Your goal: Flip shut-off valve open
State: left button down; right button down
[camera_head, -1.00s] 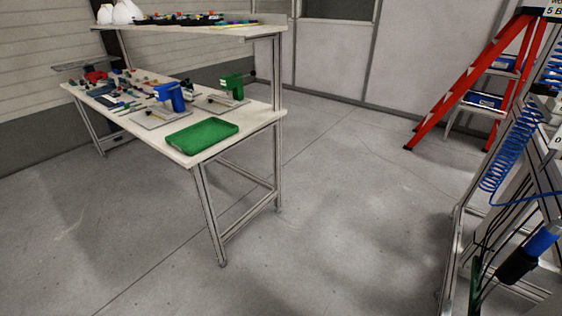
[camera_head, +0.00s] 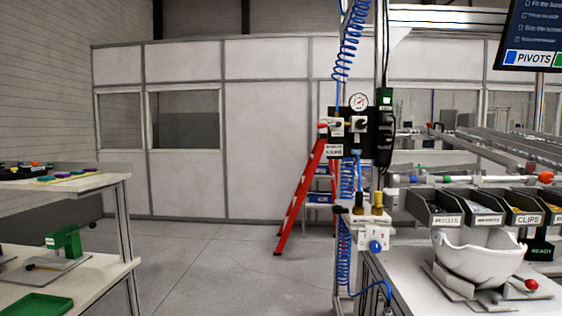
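A black panel (camera_head: 372,144) with a round gauge (camera_head: 359,102), small white labelled plates and fittings hangs on the post of the workstation, right of centre. I cannot tell for sure which fitting is the shut-off valve. A small lever-like part (camera_head: 340,124) shows on the left plate, too small to read its position. Below the panel are brass-coloured fittings (camera_head: 377,203) and a white plate with a blue knob (camera_head: 375,246). Neither of my grippers is in view.
A workbench with bins (camera_head: 433,208) and a white helmet shell (camera_head: 478,255) in a cradle stands at right. A red ladder (camera_head: 301,200) stands behind the panel. A table with a green tray (camera_head: 38,305) is at left. Floor between (camera_head: 235,270) is clear. Blue coiled hoses (camera_head: 350,45) hang by the post.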

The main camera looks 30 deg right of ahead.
aim_at(338, 124)
jog(key=i+l+z, duration=0.25)
jog(key=i, duration=0.45)
jog(key=i+l+z, duration=0.25)
jog(key=i, duration=0.45)
jog(key=j, duration=0.1)
